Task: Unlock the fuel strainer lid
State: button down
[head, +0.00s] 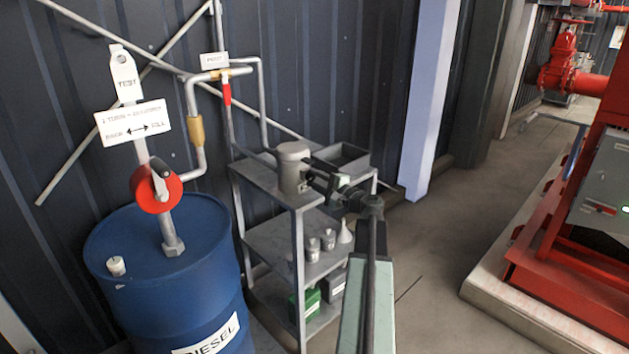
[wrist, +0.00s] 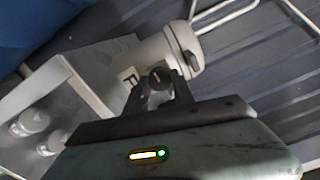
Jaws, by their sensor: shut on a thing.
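The fuel strainer is a grey cylindrical body (head: 292,170) with a wider lid (head: 293,150) on top. It stands on the top shelf of a grey rack in the head view. In the wrist view the strainer (wrist: 152,62) lies tilted across the picture, with a partly hidden label on its side. My gripper (head: 309,176) reaches the strainer's right side. In the wrist view my gripper (wrist: 158,85) has its fingers around a small dark round knob (wrist: 159,78) at the strainer's side. The fingers hide part of the knob.
The grey rack (head: 268,185) also holds an open tray (head: 341,158) behind my arm. Small cups and a funnel (head: 345,232) stand on its middle shelf. A blue diesel drum (head: 165,270) with a red hand pump (head: 157,190) is at left. Open floor lies to the right.

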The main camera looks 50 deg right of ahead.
jog(key=shift+n, duration=0.9)
jog(key=c, duration=1.1)
grip_release()
jog(key=shift+o, duration=0.2)
jog(key=shift+s, duration=0.1)
jog(key=s, duration=0.7)
jog(key=shift+s+a, duration=0.25)
jog(key=shift+a, duration=0.1)
jog(key=shift+f, duration=0.1)
